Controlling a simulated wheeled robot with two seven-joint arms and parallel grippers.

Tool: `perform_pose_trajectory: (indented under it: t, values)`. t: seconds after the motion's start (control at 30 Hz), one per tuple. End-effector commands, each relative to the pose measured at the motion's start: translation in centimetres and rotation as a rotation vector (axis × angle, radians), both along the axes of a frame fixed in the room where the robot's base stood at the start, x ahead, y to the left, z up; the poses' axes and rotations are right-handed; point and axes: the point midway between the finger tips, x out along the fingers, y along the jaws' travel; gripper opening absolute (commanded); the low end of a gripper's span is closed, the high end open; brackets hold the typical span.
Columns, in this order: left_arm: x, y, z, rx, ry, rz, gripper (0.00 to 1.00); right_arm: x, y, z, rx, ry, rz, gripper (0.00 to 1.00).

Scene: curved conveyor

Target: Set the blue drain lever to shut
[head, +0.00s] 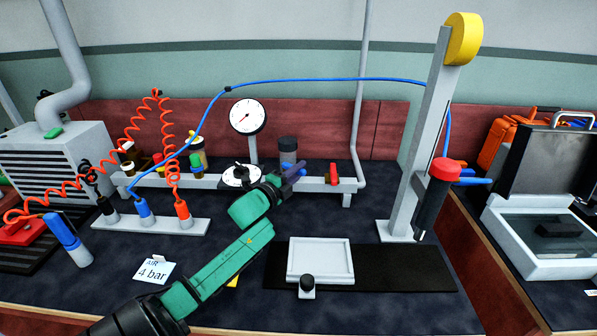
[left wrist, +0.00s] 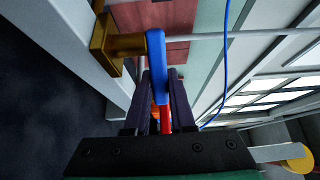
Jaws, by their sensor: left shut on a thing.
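The blue drain lever (left wrist: 157,62) shows in the left wrist view. It is joined at its upper end to a brass valve body (left wrist: 108,45) on the grey rail. My left gripper (left wrist: 160,80) has its dark fingers on either side of the lever's free end and is shut on it. In the head view my left gripper (head: 292,170) is at the rail, below the dark filter bowl (head: 288,147), and the lever is hidden or too small to tell apart there. My right gripper is not in view.
A red lever (head: 333,174) sits on the rail just right of my left gripper. A round gauge (head: 247,117) and a black-and-white dial (head: 240,176) stand to the left. A white tray (head: 320,279) lies in front. A tool post (head: 420,150) rises to the right.

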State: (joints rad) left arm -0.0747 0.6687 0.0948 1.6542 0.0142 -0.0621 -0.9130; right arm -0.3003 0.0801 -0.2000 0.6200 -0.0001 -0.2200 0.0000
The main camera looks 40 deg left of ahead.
Motion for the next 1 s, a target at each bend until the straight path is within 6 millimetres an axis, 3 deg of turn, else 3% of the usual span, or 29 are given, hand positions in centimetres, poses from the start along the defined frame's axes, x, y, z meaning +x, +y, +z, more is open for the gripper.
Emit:
perform_pose_trajectory:
  t: [0.27, 0.53, 0.87, 0.9, 0.97, 1.0]
  values:
    - [-0.5, 0.1, 0.0, 0.011, 0.007, -0.121, 0.00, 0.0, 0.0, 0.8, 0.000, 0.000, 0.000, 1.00]
    - [-1.5, 0.3, -0.5, 0.005, 0.003, -0.346, 0.00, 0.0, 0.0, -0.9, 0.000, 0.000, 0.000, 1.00]
    - [-1.7, 0.2, -0.2, -0.001, 0.004, -0.375, 0.00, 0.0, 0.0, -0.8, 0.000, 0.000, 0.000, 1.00]
    - [-1.7, 0.2, -0.2, -0.001, 0.003, -0.375, 0.26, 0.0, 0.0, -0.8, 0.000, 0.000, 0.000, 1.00]
    - [-1.7, 0.2, -0.2, -0.001, 0.003, -0.375, 0.49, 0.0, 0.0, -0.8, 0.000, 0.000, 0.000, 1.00]
    - [-1.7, 0.2, -0.2, -0.001, 0.003, -0.375, 0.53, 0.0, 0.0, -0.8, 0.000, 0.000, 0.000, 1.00]
